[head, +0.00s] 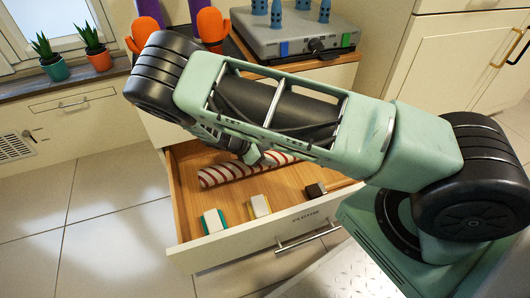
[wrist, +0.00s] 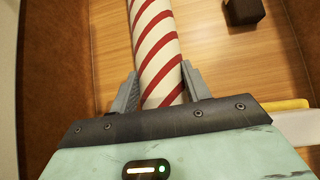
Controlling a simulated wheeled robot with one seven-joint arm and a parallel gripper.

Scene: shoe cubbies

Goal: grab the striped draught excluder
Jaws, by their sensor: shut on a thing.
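The striped draught excluder (head: 222,174), a white roll with red spiral stripes, lies in an open wooden drawer (head: 185,211). In the wrist view the excluder (wrist: 157,45) runs from the top edge down between the two grey fingers of my gripper (wrist: 159,90). The fingers are shut on it, one on each side. In the head view my gripper (head: 258,158) is at the excluder inside the drawer, and my arm hides part of both. The excluder's lower end is hidden behind my gripper's body in the wrist view.
In the drawer's front are a white and teal block (head: 214,221), a white and yellow block (head: 259,206) and a dark brown block (head: 315,190). The drawer walls surround the excluder. A grey appliance (head: 300,35) stands on the counter above. Floor at the left is clear.

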